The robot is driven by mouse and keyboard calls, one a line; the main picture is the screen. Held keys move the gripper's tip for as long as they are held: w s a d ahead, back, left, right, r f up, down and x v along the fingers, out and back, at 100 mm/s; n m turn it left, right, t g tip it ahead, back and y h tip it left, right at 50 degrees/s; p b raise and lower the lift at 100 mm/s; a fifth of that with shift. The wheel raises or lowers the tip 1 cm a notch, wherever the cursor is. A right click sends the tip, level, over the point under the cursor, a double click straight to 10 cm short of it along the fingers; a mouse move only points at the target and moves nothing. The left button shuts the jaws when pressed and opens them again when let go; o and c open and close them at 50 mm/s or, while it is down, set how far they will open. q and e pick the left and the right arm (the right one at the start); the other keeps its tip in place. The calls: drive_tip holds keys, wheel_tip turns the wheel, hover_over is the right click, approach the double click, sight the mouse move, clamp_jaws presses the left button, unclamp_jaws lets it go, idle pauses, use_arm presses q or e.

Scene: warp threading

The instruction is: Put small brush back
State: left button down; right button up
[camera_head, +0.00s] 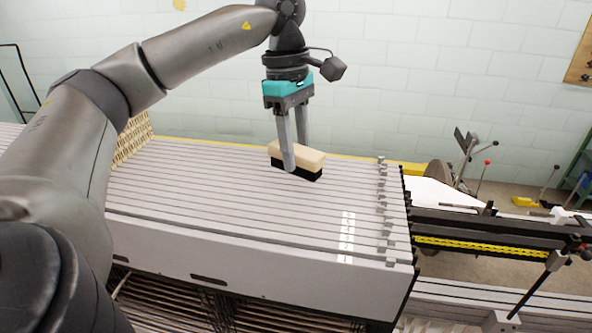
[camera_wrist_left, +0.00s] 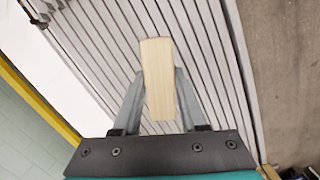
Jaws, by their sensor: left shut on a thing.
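The small brush (camera_head: 304,157) has a pale wooden back and dark bristles pointing down. It is at the far side of the grey slatted top (camera_head: 200,185) of the machine. My left gripper (camera_head: 297,160) comes down on it from above and is shut on its wooden block. In the left wrist view the brush's wooden back (camera_wrist_left: 158,80) lies lengthwise between the two fingers of the gripper (camera_wrist_left: 160,95). The bristles are hidden there. Whether the bristles touch the slats I cannot tell. My right gripper is in neither view.
A row of small metal pieces (camera_head: 383,210) lines the right end of the slats, near number labels (camera_head: 346,238). A black rail with a yellow strip (camera_head: 470,246) runs off right. A woven panel (camera_head: 133,138) stands at the left end. The slats around the brush are clear.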

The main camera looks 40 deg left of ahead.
use_arm(q)
wheel_tip(320, 180, down, 4)
drive_tip(key=shift+r, duration=0.1)
drive_tip(key=shift+f, duration=0.35)
drive_tip(key=shift+c, duration=2.2)
unclamp_jaws()
drive_tip(key=shift+r, duration=0.1)
